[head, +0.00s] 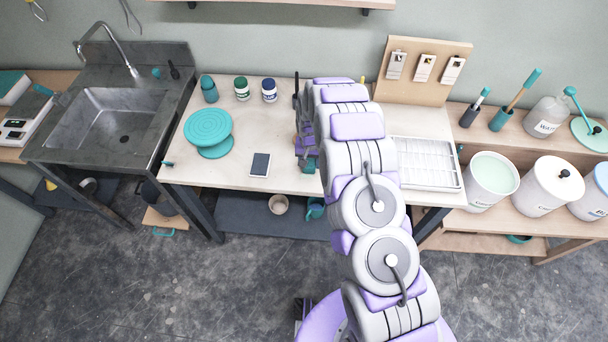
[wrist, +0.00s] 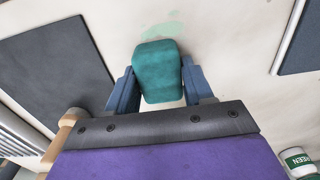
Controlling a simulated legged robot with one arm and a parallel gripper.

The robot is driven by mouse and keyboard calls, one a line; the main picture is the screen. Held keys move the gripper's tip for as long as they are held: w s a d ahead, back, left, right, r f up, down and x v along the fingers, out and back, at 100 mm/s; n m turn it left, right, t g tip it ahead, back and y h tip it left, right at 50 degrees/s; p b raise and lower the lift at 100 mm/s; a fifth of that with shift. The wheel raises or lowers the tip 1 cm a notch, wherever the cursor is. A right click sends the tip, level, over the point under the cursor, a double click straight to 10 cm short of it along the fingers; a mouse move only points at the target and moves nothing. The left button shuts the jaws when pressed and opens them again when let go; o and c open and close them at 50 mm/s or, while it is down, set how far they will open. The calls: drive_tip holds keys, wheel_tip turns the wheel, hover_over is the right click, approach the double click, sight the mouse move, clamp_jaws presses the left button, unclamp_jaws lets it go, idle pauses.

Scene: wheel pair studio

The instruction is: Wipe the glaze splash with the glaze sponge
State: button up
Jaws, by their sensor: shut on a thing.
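The glaze sponge (wrist: 160,72) is a teal rounded block in the wrist view. My gripper (wrist: 160,88) is shut on it, with a blue-grey finger on each side. The glaze splash (wrist: 165,28) is a pale green smear on the light worktop, just beyond the sponge's far end. I cannot tell whether the sponge touches the worktop. In the head view my gripper (head: 307,160) is over the worktop left of my arm, with a bit of the teal sponge (head: 309,166) showing. The splash is hidden there.
A teal turntable (head: 208,130) and a dark tablet (head: 260,164) are left of my gripper on the worktop (head: 240,185). Jars (head: 269,90) stand at the back. A white rack (head: 425,160) is right of my arm. The worktop's front left is mostly clear.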

sight(308, 184)
drive_tip(key=shift+s, duration=0.15)
drive_tip(key=shift+s+r, duration=0.1)
drive_tip(key=shift+s, duration=0.5)
drive_tip(key=shift+s+a+f+p, duration=0.15)
drive_tip(key=shift+s+p, duration=0.15)
drive_tip(key=shift+s, duration=0.55)
drive_tip(key=shift+s+d+f+p, duration=0.15)
drive_tip(key=shift+s+p, duration=0.1)
drive_tip(key=shift+s, duration=0.6)
drive_tip(key=shift+w+a+r, duration=0.1)
drive_tip(key=shift+r, duration=0.15)
drive_tip(key=shift+s+f, duration=0.15)
drive_tip(key=shift+s, duration=0.95)
drive_tip(key=shift+p, duration=0.3)
